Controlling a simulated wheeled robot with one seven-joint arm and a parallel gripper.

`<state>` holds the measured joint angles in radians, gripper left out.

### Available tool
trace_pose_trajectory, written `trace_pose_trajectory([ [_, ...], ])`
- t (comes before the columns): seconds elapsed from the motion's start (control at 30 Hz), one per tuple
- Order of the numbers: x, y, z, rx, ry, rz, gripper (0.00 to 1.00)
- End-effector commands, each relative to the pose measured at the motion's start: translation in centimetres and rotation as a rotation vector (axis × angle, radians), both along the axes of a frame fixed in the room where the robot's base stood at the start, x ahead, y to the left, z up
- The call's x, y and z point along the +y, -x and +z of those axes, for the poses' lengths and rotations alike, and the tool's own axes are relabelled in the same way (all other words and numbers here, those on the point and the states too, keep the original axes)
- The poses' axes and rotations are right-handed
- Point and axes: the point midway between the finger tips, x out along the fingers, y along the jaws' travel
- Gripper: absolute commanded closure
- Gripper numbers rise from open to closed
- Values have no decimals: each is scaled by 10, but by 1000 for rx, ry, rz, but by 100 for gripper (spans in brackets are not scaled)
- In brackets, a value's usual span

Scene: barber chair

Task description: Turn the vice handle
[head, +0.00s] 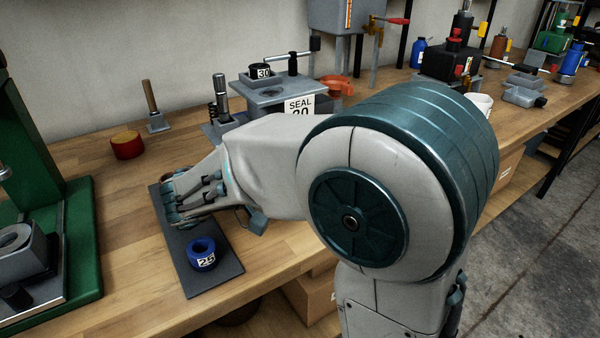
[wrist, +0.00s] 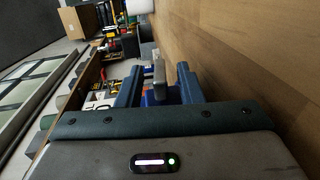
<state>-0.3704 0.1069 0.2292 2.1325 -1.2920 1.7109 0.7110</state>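I cannot make out a vice handle for certain. A low grey vice-like block (head: 524,92) stands on the bench at the back right in the head view. My arm crosses the middle of the head view and ends low over a dark mat (head: 213,270); its fingertips are not clear there. In the wrist view my gripper (wrist: 158,84) has its two blue-grey fingers apart. A grey upright piece (wrist: 160,70) shows in the gap between them. I cannot tell whether it is between the fingers or beyond them.
A blue ring marked 25 (head: 202,255) lies on the mat. A red cylinder (head: 127,145) and a wooden-handled tool (head: 152,108) stand behind. A green machine (head: 78,230) is at left. A grey fixture (head: 268,88) and a SEAL sign (head: 298,106) stand behind my arm.

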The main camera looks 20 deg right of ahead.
Motion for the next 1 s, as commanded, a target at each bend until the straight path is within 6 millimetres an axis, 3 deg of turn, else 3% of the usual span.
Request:
trace_pose_trajectory([
  [0.37, 8, 2, 1, 1, -2, 4, 67],
  [0.8, 95, 29, 15, 1, -2, 5, 67],
  [1.0, 122, 38, 20, 1, 0, 3, 67],
])
